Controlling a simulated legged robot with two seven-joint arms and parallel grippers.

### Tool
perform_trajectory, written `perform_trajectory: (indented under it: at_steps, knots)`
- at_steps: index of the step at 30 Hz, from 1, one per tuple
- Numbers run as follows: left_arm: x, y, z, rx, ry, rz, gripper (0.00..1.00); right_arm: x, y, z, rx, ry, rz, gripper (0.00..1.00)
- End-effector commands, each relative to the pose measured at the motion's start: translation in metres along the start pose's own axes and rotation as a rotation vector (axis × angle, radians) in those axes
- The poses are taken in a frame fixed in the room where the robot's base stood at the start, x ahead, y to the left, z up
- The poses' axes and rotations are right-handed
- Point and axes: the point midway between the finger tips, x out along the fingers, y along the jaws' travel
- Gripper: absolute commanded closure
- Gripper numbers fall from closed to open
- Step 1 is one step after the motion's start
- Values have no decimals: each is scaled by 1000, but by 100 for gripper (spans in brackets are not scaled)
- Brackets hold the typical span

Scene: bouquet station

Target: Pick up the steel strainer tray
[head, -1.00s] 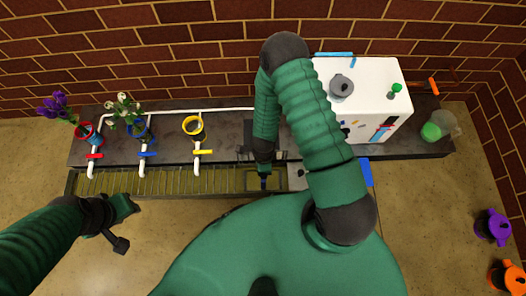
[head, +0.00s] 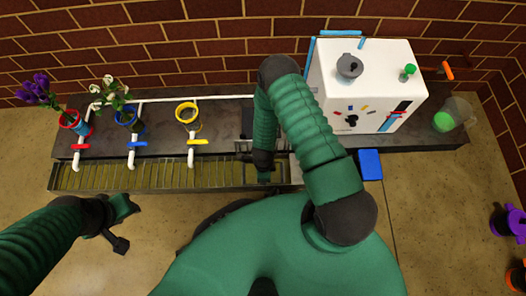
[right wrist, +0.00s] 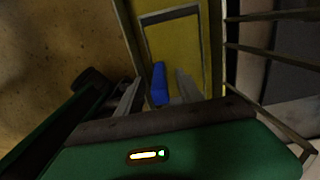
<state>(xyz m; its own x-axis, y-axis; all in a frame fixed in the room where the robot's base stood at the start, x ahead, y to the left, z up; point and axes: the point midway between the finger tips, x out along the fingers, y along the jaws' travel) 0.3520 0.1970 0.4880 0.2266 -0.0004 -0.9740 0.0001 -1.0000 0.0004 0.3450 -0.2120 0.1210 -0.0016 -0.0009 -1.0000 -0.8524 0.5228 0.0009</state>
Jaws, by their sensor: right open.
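In the right wrist view, a grey rectangular metal frame (right wrist: 171,15), which looks like the steel strainer tray, lies over a yellowish surface. A blue grip piece (right wrist: 160,82) stands at its near end. My right gripper (right wrist: 157,92) is open, with one finger on each side of the blue piece; I cannot tell whether either touches it. In the head view my right gripper (head: 265,178) is low over the right end of the long slatted trough (head: 120,177), and my arm hides much of that spot. My left gripper (head: 124,222) is in front of the trough, away from the tray.
Red, blue and yellow taps (head: 138,144) stand behind the trough, with flower vases (head: 128,118) at the left. A white box machine (head: 365,75) stands at the right, with a blue block (head: 370,164) in front. Purple (head: 508,222) and orange pots stand far right.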

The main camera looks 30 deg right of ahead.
Motion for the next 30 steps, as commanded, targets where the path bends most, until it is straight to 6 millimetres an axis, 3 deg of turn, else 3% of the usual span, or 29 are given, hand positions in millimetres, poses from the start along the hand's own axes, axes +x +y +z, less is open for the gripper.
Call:
perform_trajectory:
  at_steps: [1,7,17,30]
  knots:
    - [7,0,2,0,0,0,64,8,0,0,0,0,0,56]
    - [3,0,0,0,1,0,64,5,0,0,0,0,0,58]
    - [3,0,0,0,1,0,64,5,0,0,0,0,0,100]
    - [1,0,0,0,1,0,64,2,0,0,0,-1,0,100]
